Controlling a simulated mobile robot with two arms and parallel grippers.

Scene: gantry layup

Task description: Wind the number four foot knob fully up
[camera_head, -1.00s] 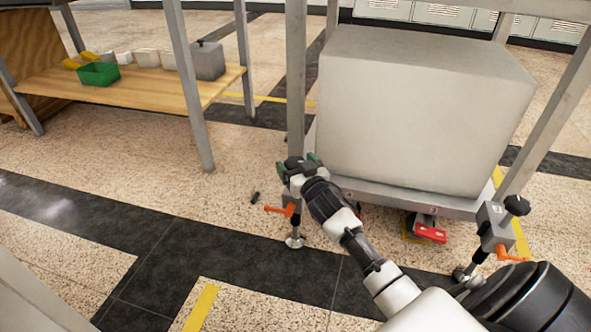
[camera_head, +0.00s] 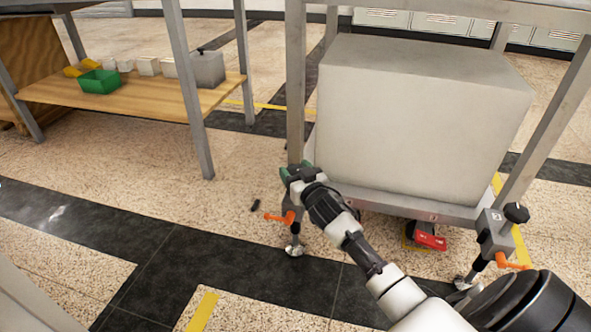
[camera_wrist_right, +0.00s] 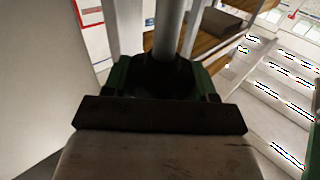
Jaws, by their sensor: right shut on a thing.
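My right gripper (camera_head: 298,172) is at the top of the left front foot of the metal frame, shut on the dark foot knob (camera_wrist_right: 163,76). In the right wrist view the knob sits between the green-sided fingers, below a grey upright rod. This foot has an orange lever (camera_head: 279,217) and a round metal pad (camera_head: 294,250) on the dark floor strip. The gripper hides most of the foot's upper block, and I cannot read its number. The right front foot has its own black knob (camera_head: 516,213). My left gripper is not in view.
A big pale block (camera_head: 415,120) stands on the frame's lower shelf, close right of my gripper. A red pedal-like thing (camera_head: 430,240) lies under it. A small dark cylinder (camera_head: 255,205) lies on the floor. A wooden bench (camera_head: 130,93) holds bins at left.

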